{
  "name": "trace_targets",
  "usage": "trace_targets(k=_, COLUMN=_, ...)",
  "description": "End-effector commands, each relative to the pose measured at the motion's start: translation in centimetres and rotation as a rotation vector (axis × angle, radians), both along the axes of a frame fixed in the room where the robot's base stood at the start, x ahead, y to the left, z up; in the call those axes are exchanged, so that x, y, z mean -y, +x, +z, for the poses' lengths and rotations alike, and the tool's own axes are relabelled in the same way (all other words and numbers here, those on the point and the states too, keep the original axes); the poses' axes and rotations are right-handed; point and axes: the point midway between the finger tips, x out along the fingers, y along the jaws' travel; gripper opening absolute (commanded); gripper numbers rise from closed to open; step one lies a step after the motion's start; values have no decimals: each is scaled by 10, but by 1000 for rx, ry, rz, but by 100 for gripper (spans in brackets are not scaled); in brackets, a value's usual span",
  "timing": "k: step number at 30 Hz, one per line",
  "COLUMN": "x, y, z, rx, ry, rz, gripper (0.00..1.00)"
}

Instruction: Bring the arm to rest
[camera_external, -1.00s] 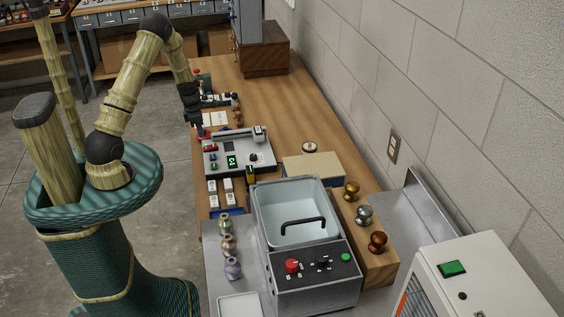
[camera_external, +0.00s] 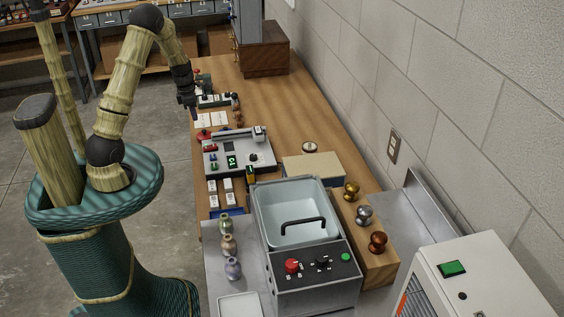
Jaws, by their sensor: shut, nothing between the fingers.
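My arm rises from the round green base and bends over at the elbow toward the bench's left edge. My gripper (camera_external: 194,112) points down at the far left part of the wooden bench (camera_external: 262,105), above or beside the bench edge. It is shut and I see nothing held in it. The fingertips are small and dark here, and their exact height over the bench cannot be told.
A block wall bounds the right.

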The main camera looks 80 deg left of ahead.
Motion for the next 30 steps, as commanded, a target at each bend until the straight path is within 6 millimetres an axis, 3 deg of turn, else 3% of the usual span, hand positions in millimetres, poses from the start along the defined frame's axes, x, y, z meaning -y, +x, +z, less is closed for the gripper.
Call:
trace_targets(k=5, x=5, y=4, z=2, rx=1, ry=3, rz=-35, gripper=0)
trace_targets(k=10, x=45, y=30, z=16, rx=4, ry=36, rz=-329, gripper=0)
trace_targets(k=15, x=121, y=62, z=38, rx=9, ry=107, rz=-883, gripper=0)
trace_targets(k=20, x=195, y=75, z=57, rx=15, ry=189, rz=-1436, gripper=0)
trace_targets(k=25, x=270, y=72, z=73, rx=19, ry=292, rz=-2029, gripper=0)
trace_targets(k=30, x=336, y=53, z=85, rx=16, ry=419, rz=-2614, gripper=0)
